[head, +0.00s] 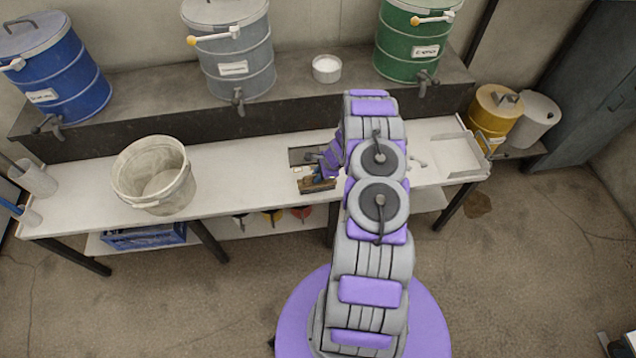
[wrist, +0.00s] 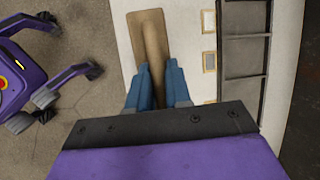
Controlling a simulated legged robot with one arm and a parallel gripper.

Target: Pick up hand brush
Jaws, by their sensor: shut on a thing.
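The hand brush (wrist: 152,40) is brown, with a flat rectangular block and a rounded handle running along it. In the wrist view it points up from between my fingers. My gripper (wrist: 160,80) has blue fingers shut on the brush's handle, one on each side. In the head view the brush (head: 318,185) shows at the front edge of the white table (head: 240,160), with my gripper (head: 322,172) at it. My arm hides part of the table to its right. I cannot tell whether the brush touches the table.
A dark tray with compartments (wrist: 244,60) lies beside the brush. A whitish bucket (head: 155,175) stands to the left on the table. Blue (head: 55,70), grey (head: 230,50) and green (head: 415,40) drums stand on the back shelf. A shallow tray (head: 455,157) sits at the right end.

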